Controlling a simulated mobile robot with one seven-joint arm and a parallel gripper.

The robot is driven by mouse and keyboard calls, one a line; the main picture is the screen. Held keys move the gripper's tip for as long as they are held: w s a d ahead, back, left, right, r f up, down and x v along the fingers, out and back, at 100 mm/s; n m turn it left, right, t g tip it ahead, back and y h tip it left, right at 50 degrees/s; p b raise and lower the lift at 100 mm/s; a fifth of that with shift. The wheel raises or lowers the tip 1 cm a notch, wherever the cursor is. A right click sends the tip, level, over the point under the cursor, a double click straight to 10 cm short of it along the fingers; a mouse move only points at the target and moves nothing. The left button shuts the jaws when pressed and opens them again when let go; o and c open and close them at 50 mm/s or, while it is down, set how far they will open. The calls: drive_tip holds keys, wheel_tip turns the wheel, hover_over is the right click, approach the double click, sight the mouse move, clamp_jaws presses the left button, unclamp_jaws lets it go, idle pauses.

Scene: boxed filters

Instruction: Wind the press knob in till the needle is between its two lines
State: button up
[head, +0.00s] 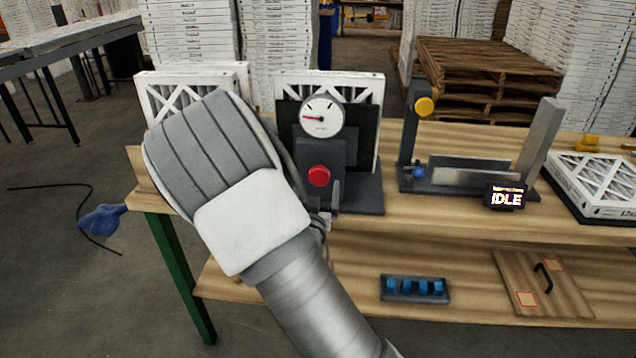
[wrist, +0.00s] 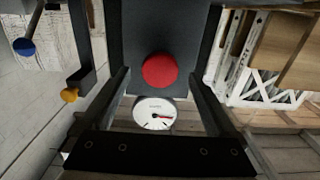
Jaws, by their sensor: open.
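The press (head: 365,191) is a dark grey stand on the bench with a red round knob (head: 319,176) on its front. A white round gauge (head: 321,116) sits above the knob. Its red needle points left in the head view; I cannot make out both lines clearly. In the wrist view, which is upside down, the knob (wrist: 160,71) lies ahead between the two fingers of my open gripper (wrist: 158,82), and the gauge (wrist: 154,114) is below it. Whether the fingers touch the knob cannot be told. My arm hides most of the gripper in the head view.
Boxed filters (head: 365,85) stand behind the press. To the right are a grey fixture (head: 440,186) with yellow and blue knobs, a small display (head: 505,197) reading IDLE, and a flat filter (head: 600,185). A blue-pegged block (head: 414,289) and a handled board (head: 543,284) lie on the lower shelf.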

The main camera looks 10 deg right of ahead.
drive_tip(key=shift+x, duration=1.1)
drive_tip(key=c, duration=1.4)
drive_tip(key=shift+o, duration=0.2)
